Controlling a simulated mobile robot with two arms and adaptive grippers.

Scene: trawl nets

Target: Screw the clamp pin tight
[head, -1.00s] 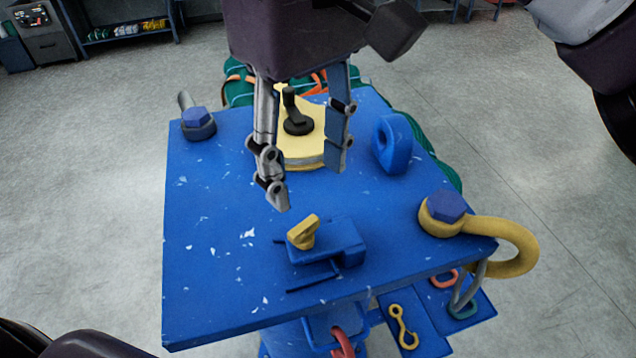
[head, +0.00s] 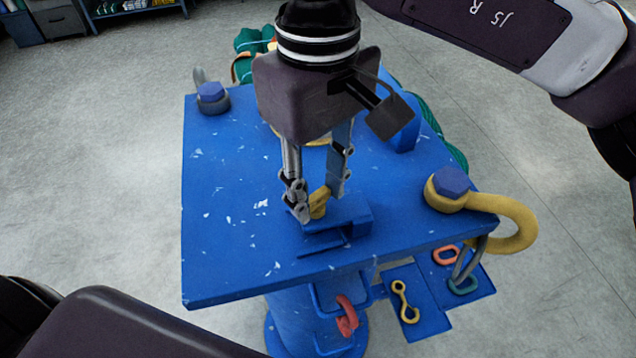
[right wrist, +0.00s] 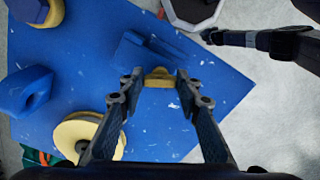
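The clamp pin (head: 319,203) is a yellow winged knob on a small blue clamp (head: 350,222) on top of the blue table. My right gripper (head: 318,197) points down over it, its fingers on either side of the knob. In the right wrist view, the pin (right wrist: 159,78) sits between the open fingertips (right wrist: 159,77), with only narrow gaps showing; I cannot tell whether either finger touches it. The left gripper is not in view; only dark parts of my left arm show at the lower left.
The blue table (head: 225,240) is bare at left. A yellow shackle (head: 510,232) with a blue bolt is at the right edge, and a grey one (head: 213,105) at the far left corner. A yellow disc (right wrist: 75,135) lies behind the gripper. Small hooks (head: 404,301) hang below.

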